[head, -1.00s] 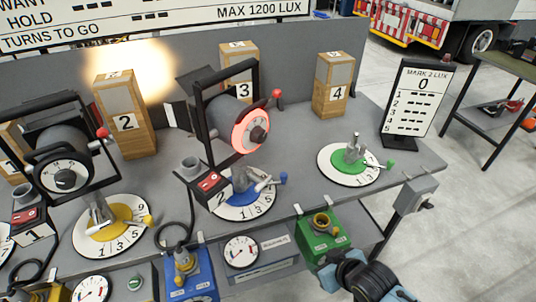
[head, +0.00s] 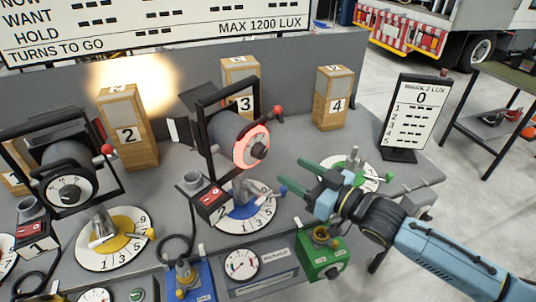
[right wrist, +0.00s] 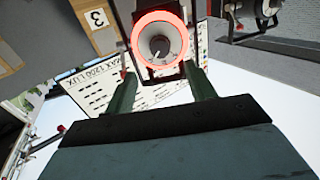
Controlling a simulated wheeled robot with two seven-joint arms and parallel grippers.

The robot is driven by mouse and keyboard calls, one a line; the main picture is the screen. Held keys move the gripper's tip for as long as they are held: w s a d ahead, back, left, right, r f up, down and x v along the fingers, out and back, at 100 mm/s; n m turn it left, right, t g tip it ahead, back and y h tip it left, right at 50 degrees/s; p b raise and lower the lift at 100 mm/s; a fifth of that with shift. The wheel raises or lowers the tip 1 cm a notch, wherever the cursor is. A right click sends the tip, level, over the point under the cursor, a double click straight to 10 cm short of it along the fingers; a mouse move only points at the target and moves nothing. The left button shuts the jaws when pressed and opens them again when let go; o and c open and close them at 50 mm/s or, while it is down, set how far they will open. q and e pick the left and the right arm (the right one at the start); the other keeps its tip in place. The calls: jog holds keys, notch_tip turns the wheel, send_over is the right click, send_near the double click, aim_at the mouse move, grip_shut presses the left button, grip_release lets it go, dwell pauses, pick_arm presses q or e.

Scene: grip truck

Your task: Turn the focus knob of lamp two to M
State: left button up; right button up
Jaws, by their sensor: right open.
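Lamp two (head: 222,132) stands tilted in its black yoke above a blue-centred dial (head: 248,206), beside a red-and-black switch box marked 2 (head: 212,199). A glowing red ring (head: 238,153) surrounds its dark focus knob (head: 258,151) on the rear face. My right gripper (head: 293,175) is open and empty, to the right of and below the knob, clear of it. In the right wrist view, the red ring (right wrist: 141,22) and the pale-marked knob (right wrist: 157,47) lie ahead, between the open fingers. Knob lettering is too small to read. My left gripper is out of view.
A red-tipped handle (head: 277,111) sticks out right of the lamp. A green-centred dial (head: 350,170) with levers lies behind my right gripper. A green box (head: 322,257) stands below it. Another lamp (head: 70,175) stands at left; wooden posts line the back.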

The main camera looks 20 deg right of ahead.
aim_at(263, 153)
jog(key=x, duration=0.9)
jog(key=shift+p, duration=0.4)
jog(key=c, duration=1)
